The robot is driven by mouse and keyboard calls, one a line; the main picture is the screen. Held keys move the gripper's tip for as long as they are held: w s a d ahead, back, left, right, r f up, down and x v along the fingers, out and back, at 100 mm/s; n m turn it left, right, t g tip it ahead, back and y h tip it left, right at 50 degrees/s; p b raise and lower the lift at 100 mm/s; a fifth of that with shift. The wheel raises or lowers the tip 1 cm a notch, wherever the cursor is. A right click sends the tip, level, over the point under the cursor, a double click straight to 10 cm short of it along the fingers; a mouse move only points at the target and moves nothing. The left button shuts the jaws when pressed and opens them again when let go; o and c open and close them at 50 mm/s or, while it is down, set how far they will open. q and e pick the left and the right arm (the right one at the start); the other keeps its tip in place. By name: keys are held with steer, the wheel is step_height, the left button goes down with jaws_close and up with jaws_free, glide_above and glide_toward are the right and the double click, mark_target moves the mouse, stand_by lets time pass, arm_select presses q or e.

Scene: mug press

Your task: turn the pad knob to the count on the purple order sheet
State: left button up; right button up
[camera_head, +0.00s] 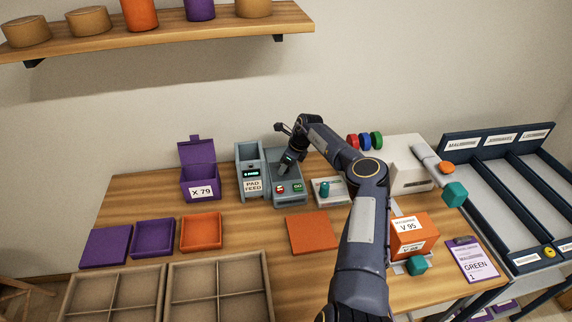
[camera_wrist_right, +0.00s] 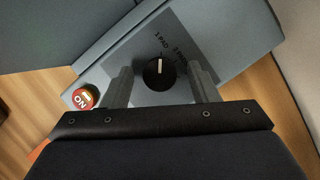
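The purple order sheet (camera_head: 472,262) lies at the right end of the table and reads GREEN and 1. The grey pad machine (camera_head: 286,200) stands at the back middle, labelled PAD FEED. Its black knob (camera_wrist_right: 158,73) shows in the right wrist view, its white mark towards the "1 PAD" label; a second label beside it is partly hidden. My right gripper (camera_head: 286,166) is over the machine and hides the knob in the head view. In the wrist view its fingers are apart, one on each side of the knob, with visible gaps. My left gripper is not in view.
A red button (camera_wrist_right: 85,97) sits close to my right gripper's left finger. A purple box (camera_head: 200,185) marked X 79 stands left of the machine. An orange square (camera_head: 314,233) lies in front.

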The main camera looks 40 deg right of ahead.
mark_target(293, 173)
steer(key=shift+r, duration=0.1)
steer(key=shift+s+d+r, duration=0.1)
steer(key=shift+d+r, duration=0.05)
steer(key=shift+r, duration=0.15)
steer(key=b+v, duration=0.1)
steer(key=v, duration=0.6)
steer(key=shift+b, duration=0.35)
steer(key=shift+f, duration=0.1)
